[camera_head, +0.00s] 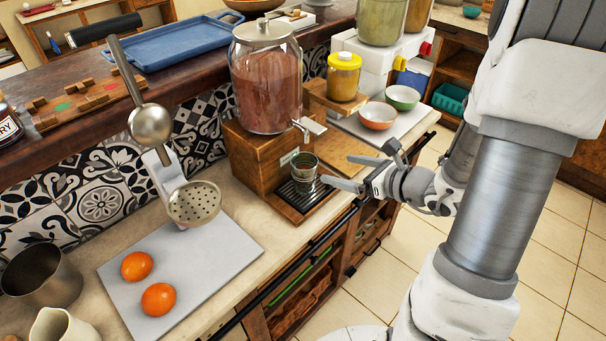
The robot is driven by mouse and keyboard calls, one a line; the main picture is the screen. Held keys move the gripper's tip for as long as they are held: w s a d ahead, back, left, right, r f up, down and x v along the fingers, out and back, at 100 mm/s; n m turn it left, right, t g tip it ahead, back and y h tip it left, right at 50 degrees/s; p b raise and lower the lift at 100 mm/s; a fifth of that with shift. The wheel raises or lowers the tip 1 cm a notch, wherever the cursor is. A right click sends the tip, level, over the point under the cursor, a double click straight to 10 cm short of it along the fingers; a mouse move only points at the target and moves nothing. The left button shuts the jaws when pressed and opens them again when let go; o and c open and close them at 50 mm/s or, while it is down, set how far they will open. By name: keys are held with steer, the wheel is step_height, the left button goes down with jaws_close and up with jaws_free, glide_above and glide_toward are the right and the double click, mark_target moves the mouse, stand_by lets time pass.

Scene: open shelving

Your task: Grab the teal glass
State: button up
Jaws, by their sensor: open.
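The teal glass (304,165) is a small clear tumbler with a greenish tint. It stands upright on the dark drip tray (296,197) of a wooden drink dispenser stand, below the metal tap. My gripper (348,172) comes in from the right, with its two fingers spread apart and pointing left towards the glass. The fingertips look close to the right side of the glass. I cannot tell whether they touch it. Nothing is seen between the fingers.
The dispenser jar (266,85) and its tap (311,127) stand just above and behind the glass. Bowls (378,115) sit on a board to the right.

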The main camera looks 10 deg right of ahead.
glide_toward(297, 162)
steer(key=w, duration=0.2)
steer(key=shift+s+a+f+x, duration=0.1)
steer(key=shift+s+f+x, duration=0.05)
steer(key=shift+x, duration=0.8)
steer(key=shift+s+a+f+x, duration=0.1)
steer(key=shift+s+a+x, duration=0.05)
steer(key=shift+x, duration=0.85)
steer(key=shift+s+a+f+x, duration=0.1)
steer(key=shift+f+x, duration=0.05)
steer(key=shift+x, duration=0.8)
steer(key=c, duration=1.3)
steer(key=shift+c, duration=0.9)
steer(key=shift+r, duration=0.15)
